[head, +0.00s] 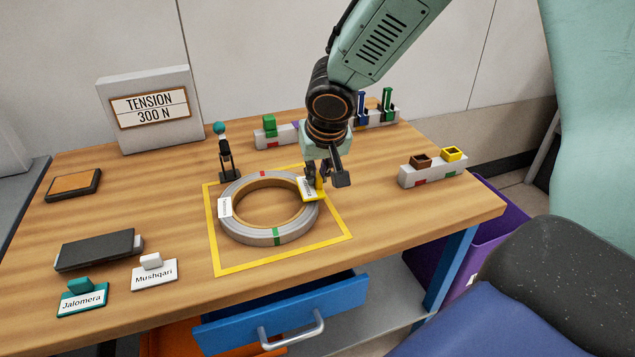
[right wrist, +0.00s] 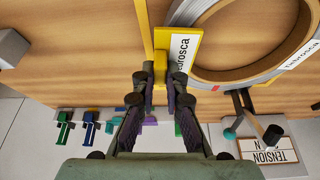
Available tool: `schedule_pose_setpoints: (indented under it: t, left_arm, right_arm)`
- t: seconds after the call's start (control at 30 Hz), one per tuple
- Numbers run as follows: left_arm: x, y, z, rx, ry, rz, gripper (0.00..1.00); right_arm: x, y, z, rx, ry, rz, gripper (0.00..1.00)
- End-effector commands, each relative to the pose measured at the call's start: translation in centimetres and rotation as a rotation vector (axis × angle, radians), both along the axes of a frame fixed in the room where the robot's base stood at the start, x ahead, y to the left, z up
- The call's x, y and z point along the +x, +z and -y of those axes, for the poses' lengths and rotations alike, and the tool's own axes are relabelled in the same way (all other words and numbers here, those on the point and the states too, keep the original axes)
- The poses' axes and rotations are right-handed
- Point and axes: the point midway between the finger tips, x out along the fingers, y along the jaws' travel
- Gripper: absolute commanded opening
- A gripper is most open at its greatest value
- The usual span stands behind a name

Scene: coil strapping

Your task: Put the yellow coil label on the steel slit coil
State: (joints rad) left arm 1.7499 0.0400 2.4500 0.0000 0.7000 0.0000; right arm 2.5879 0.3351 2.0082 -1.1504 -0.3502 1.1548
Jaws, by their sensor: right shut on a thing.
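The steel slit coil (head: 238,229) lies flat on the table inside a yellow taped square. It has a white tag on its left, a red band at the back and a green band at the front. The yellow coil label (head: 306,193) has a white printed face and is at the coil's right side. My right gripper (head: 317,177) is shut on the label's tab, and the gripper hides part of it. In the right wrist view the label (right wrist: 180,48) overlaps the coil's rim (right wrist: 214,77); whether it touches is unclear. My left gripper is not in view.
Two name labels, Jalomera (head: 82,299) and Mushqari (head: 155,274), stand front left beside a dark block (head: 97,250). A tension sign (head: 150,110) stands at the back. Grey holders (head: 432,174) with coloured pieces line the back and right. An open blue drawer (head: 283,311) juts out in front.

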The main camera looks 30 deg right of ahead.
Motion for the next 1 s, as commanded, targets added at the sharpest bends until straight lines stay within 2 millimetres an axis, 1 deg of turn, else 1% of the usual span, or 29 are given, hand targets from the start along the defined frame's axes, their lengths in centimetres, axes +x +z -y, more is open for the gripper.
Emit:
schedule_pose_setpoints:
  t: [0.03,0.1,0.37,0.57,0.6,0.8,0.87,1.0]
  left_arm:
    - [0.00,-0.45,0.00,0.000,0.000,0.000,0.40]
    - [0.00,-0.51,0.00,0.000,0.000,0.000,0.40]
    - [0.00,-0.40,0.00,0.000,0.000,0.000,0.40]
    - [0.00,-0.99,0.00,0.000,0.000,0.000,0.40]
    - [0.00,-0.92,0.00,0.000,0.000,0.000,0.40]
    - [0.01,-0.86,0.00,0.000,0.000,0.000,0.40]
    - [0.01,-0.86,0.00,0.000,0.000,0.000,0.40]
    - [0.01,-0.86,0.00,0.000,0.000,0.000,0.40]
  right_arm:
    - [0.02,-0.65,0.00,0.000,0.000,0.000,0.00]
    - [0.04,-0.84,-0.01,0.001,0.000,0.001,0.00]
    - [0.05,-0.73,-0.02,0.000,0.000,0.002,0.00]
    - [0.04,-1.19,-0.02,0.000,0.000,0.002,0.00]
    - [0.03,-1.12,-0.01,0.000,0.000,0.001,0.14]
    - [0.01,-1.09,-0.02,0.001,0.000,0.001,0.31]
    - [0.01,-1.09,-0.03,0.001,0.000,0.001,0.34]
    - [0.01,-1.09,-0.03,0.001,0.000,0.001,0.34]
